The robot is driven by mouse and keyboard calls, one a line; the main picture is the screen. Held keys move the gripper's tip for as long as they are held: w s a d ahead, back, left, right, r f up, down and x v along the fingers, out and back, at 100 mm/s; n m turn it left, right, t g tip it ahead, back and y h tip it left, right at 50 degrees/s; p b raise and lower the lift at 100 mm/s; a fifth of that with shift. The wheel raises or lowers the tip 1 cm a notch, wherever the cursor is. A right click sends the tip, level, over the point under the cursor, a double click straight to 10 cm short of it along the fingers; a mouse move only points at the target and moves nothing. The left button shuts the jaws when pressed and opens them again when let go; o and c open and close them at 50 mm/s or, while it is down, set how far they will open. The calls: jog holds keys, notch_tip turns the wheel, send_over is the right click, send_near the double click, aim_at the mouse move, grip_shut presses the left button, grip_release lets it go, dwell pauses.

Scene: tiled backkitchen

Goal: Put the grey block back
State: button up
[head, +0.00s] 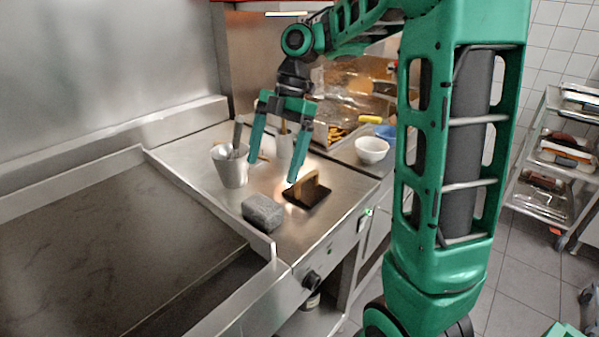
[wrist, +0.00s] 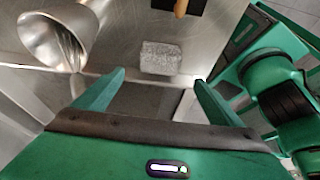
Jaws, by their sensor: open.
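The grey block (head: 262,213) is a rough stone-like block lying on the steel counter, close to the raised rim of the sunken griddle area. It also shows in the wrist view (wrist: 161,57), just beyond my fingertips and between them in the picture. My gripper (head: 272,172) is open and empty, its two green fingers pointing down above the counter. In the wrist view my gripper (wrist: 160,78) shows both fingers spread, with nothing between them. The block appears apart from both fingers.
A metal cup (head: 229,170) holding a utensil stands left of my gripper. A dark flat tool with a tan handle (head: 306,188) lies right of the block. A white bowl (head: 372,150) stands behind. The griddle basin (head: 110,240) at left is empty.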

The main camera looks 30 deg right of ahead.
jog(key=s+d+f+m+h, duration=0.1)
jog(key=s+d+m, duration=0.3)
jog(key=s+m, duration=0.4)
jog(key=s+d+f+m+t+h, duration=0.1)
jog(key=s+d+f+m, duration=0.3)
jog(key=s+m, duration=0.4)
jog(key=s+d+f+m+h, duration=0.2)
jog(key=s+d+m, duration=0.3)
jog(key=s+m, duration=0.3)
jog(key=m, duration=0.4)
jog(key=shift+s+d+f, duration=0.15)
jog(key=shift+s+f, duration=0.25)
